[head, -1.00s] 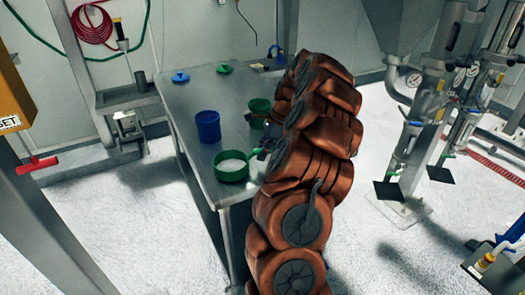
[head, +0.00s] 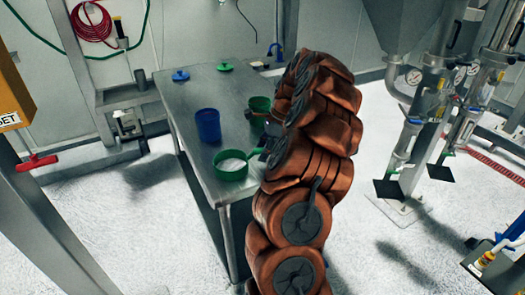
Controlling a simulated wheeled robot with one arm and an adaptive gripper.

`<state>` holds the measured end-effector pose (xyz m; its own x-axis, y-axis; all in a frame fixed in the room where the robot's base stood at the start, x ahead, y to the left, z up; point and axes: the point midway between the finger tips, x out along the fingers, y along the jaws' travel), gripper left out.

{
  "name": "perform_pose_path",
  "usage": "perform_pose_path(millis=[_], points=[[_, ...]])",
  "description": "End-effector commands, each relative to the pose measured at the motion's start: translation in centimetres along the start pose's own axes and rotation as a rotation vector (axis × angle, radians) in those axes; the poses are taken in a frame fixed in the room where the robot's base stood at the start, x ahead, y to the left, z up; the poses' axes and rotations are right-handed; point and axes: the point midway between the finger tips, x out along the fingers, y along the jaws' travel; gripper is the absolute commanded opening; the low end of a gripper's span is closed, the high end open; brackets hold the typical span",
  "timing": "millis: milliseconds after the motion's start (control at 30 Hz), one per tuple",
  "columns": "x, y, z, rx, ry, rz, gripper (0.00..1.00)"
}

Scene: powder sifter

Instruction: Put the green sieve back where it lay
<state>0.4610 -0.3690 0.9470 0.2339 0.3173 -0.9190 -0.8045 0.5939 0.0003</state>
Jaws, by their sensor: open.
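The green sieve (head: 230,174) rests on the steel table (head: 178,100) near its front end. It is round with a white mesh or white powder inside, and its handle points right toward my arm. My gripper (head: 265,143) is at the handle's end, mostly hidden behind my orange-brown arm. It is open; whether its fingers touch the handle cannot be seen.
A blue container (head: 208,125) stands left of a green container (head: 259,106), which my arm partly hides. A blue lid (head: 181,75) and a green lid (head: 225,66) lie toward the table's back. The table's left side is clear.

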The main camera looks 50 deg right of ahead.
Motion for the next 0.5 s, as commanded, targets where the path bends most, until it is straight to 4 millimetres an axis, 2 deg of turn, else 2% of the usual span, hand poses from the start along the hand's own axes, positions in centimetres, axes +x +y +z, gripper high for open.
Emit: perform_pose_path(millis=[500], points=[[-7.2,-0.1,0.0,0.000,0.001,-0.002,0.48]])
